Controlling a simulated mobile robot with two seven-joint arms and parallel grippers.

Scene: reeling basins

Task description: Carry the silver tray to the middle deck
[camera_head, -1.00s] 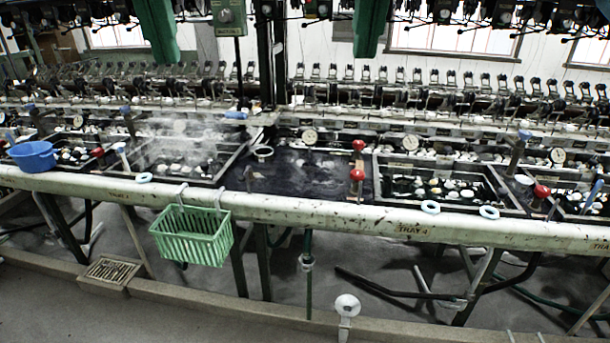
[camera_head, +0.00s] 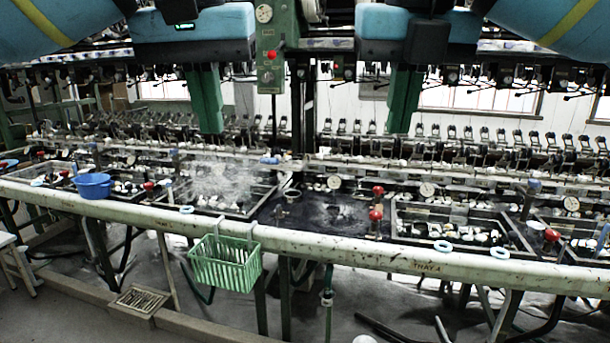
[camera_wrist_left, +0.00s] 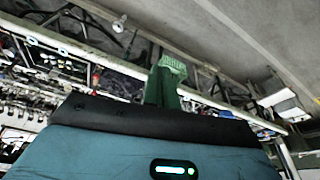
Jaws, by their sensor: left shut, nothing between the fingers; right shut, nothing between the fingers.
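I cannot make out a silver tray for certain in either view. The middle deck (camera_head: 315,213) is a dark, wet-looking flat stretch between the basins in the head view. My left gripper (camera_head: 210,130) hangs from the upper left, green-fingered, shut and empty, in front of the machine. My right gripper (camera_head: 403,130) hangs to the right of it, also shut and empty. Both appear higher in the picture than the deck. In the left wrist view the green left gripper (camera_wrist_left: 162,85) points toward the rail.
A long pale rail (camera_head: 330,250) runs along the basin front. A green basket (camera_head: 225,263) hangs on it; a blue basin (camera_head: 93,186) sits left. A white stool (camera_head: 14,258) stands at the left edge. A pale flat-topped thing (camera_wrist_left: 286,106) shows in the wrist view, unclear.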

